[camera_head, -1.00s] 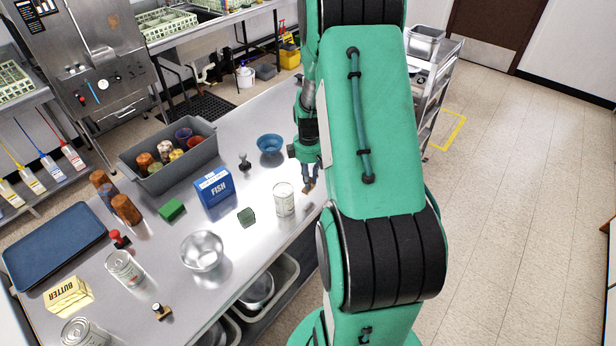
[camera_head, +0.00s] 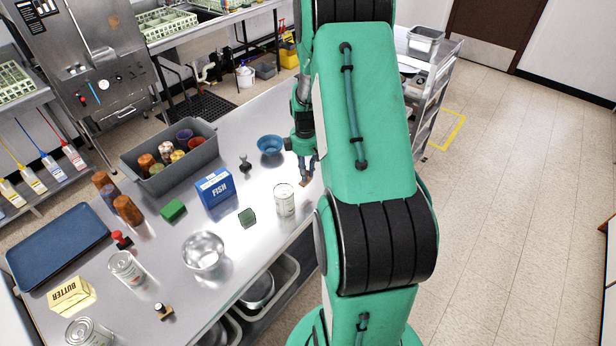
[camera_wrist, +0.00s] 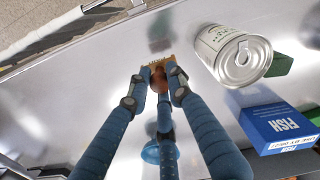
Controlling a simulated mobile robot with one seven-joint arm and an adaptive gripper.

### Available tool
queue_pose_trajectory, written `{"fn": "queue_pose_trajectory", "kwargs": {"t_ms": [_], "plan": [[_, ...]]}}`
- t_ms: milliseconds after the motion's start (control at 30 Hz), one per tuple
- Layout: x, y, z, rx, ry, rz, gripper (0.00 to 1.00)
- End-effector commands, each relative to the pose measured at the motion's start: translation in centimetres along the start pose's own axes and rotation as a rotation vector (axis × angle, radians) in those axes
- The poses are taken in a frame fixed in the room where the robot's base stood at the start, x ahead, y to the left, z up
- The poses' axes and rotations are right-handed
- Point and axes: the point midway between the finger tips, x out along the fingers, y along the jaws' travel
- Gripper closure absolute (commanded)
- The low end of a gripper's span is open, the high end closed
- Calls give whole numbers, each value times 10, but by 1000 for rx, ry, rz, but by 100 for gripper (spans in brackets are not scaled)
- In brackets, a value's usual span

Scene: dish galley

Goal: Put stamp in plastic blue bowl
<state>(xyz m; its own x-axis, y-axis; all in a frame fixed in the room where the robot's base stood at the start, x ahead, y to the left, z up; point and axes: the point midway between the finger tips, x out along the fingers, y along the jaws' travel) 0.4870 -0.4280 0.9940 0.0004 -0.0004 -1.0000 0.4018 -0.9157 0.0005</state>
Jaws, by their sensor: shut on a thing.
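The blue bowl (camera_head: 270,145) stands on the steel counter, left of my gripper; part of it shows behind my fingers in the wrist view (camera_wrist: 151,153). My gripper (camera_wrist: 158,72) is shut on a brown wooden piece that looks like a stamp (camera_wrist: 157,62). Its orange-brown base shows beyond the fingertips and its rounded handle lies between them. In the head view my gripper (camera_head: 306,178) is near the counter's right edge, with the stamp (camera_head: 305,183) at its tips. The stamp appears to be above the counter, apart from the bowl.
A can (camera_head: 285,199) stands close to my gripper. A blue FISH box (camera_head: 214,188), a dark-handled stamp-like item (camera_head: 245,163), a green block (camera_head: 247,217) and a metal bowl (camera_head: 203,251) stand farther left. A grey bin (camera_head: 153,181) holds several cups. Bare counter lies around the blue bowl.

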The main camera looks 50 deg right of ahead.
Motion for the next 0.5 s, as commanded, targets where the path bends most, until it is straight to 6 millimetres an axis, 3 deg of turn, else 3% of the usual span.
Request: {"fn": "queue_pose_trajectory", "kwargs": {"t_ms": [500], "plan": [[-40, 71, -61, 5, 0, -1, 100]]}}
